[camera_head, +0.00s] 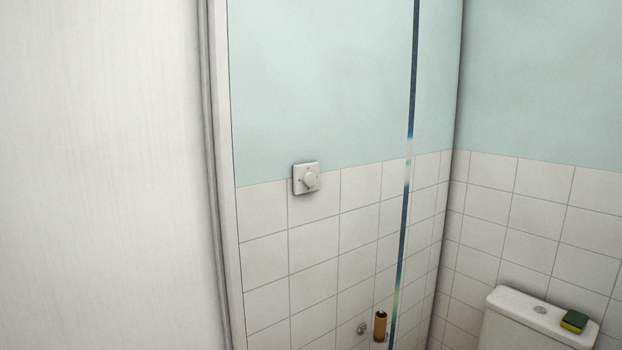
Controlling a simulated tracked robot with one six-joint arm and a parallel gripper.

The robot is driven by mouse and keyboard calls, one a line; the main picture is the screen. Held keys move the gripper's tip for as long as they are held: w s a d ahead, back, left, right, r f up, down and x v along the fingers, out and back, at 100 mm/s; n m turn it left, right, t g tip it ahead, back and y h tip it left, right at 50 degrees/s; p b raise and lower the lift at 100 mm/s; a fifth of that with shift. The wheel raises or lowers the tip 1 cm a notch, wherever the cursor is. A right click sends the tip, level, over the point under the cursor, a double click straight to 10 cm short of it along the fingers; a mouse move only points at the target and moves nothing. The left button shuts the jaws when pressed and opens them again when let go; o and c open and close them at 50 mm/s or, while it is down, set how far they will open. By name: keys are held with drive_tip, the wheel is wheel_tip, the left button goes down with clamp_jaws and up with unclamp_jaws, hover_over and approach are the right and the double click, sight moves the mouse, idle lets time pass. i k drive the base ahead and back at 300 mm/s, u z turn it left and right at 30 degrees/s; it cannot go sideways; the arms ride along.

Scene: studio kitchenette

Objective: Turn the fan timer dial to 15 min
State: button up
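The fan timer dial (311,179) is a small white round knob on a square white wall plate (299,170). The plate is fixed to the wall at the top of the white tiles, left of the picture's middle. The dial's markings are too small to read, so its setting cannot be told. My gripper is not in view.
A pale door or panel (95,180) fills the left side, with a frame edge beside the tiled wall. A thin blue strip (408,150) runs down right of the plate. A brown roll (380,326) is low on the wall. A toilet cistern (512,325) with a sponge (574,320) stands lower right.

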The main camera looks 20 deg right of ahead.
sight(309, 179)
drive_tip(key=u, duration=0.25)
drive_tip(key=i, duration=0.85)
drive_tip(key=u, duration=0.45)
